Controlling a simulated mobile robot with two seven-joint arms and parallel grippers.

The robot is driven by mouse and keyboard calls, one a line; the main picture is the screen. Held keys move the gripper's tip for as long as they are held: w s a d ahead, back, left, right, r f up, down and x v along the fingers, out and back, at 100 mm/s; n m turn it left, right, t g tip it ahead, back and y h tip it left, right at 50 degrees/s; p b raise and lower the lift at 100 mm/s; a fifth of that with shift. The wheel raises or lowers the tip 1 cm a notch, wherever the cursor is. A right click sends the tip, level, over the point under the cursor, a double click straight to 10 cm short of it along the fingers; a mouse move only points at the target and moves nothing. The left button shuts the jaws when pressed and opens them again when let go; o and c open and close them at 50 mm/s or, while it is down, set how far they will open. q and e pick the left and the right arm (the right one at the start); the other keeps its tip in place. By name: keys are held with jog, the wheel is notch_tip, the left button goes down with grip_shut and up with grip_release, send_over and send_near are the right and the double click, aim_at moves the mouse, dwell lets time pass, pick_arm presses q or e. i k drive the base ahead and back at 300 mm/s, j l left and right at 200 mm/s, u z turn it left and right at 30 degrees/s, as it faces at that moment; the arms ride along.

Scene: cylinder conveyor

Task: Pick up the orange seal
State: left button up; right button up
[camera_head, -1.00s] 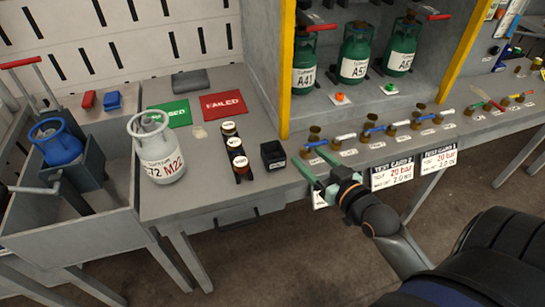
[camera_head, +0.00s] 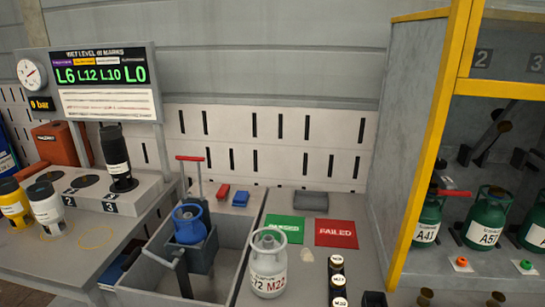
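The orange seal (camera_head: 461,262) is a small orange piece on the grey bench at the lower right, in front of the green cylinders. It stands beside the cylinder marked A41 (camera_head: 426,232) and left of a similar green piece (camera_head: 526,265). Nothing covers the orange seal. Neither of my grippers is in the head view, so their distance from the seal and their state do not show.
A yellow-edged cabinet post (camera_head: 428,140) stands left of the green cylinders. A white cylinder marked M22 (camera_head: 268,275), a green card (camera_head: 285,229) and a red FAILED card (camera_head: 336,233) are on the bench to the left. Brass fittings (camera_head: 425,297) stand in front of the seal.

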aim_at(461, 261)
jog(key=z, duration=1.5)
jog(key=u, duration=0.1)
